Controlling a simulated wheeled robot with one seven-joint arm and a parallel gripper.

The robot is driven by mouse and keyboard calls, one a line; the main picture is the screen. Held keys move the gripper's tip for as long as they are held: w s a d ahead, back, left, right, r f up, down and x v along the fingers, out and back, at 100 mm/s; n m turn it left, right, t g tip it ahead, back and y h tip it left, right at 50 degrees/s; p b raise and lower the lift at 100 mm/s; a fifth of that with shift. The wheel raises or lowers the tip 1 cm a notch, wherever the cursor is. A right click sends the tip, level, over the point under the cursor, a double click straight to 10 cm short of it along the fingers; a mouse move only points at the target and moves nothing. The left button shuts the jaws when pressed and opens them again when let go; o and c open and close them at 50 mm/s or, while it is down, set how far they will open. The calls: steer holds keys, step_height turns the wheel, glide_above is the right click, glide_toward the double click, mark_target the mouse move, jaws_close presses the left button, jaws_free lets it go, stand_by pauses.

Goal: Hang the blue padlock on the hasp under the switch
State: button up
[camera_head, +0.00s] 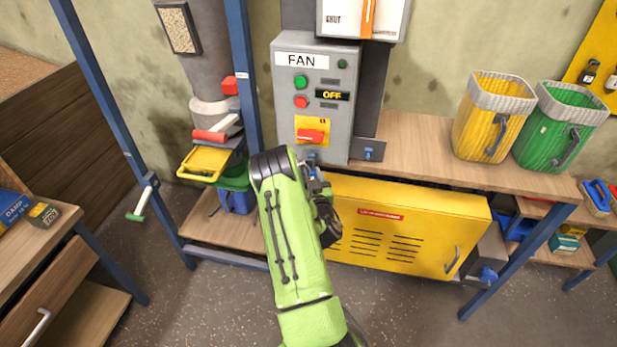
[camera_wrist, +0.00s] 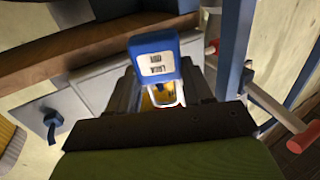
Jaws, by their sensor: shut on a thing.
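The blue padlock (camera_wrist: 153,58) with a white label is between the dark fingers of my gripper (camera_wrist: 160,85) in the wrist view. My gripper is shut on it. Its pale shackle points down in that view, with yellow seen behind it. In the head view my gripper (camera_head: 314,178) is just below the grey fan box (camera_head: 330,110). The red switch (camera_head: 310,136) sits on a yellow plate low on that box. The hasp (camera_head: 312,154) is right under it, small and partly hidden by my arm. I cannot tell whether the shackle touches the hasp.
A blue knob on a grey plate (camera_head: 368,152) is right of the box. A yellow cabinet (camera_head: 400,225) lies under the wooden bench (camera_head: 425,150). A blue post (camera_head: 243,75) and a red-handled lever (camera_head: 210,135) stand left. Yellow (camera_head: 492,115) and green (camera_head: 556,127) bins stand right.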

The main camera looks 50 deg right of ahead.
steer(key=shift+w+d+r+p, duration=0.1)
steer(key=shift+w+d+p, duration=0.15)
steer(key=shift+d+p, duration=0.3)
steer(key=shift+w+d+p, duration=0.25)
steer(key=shift+d+p, duration=0.1)
steer(key=shift+d, duration=0.25)
steer(key=shift+f+b, duration=0.85)
steer(key=o, duration=1.2)
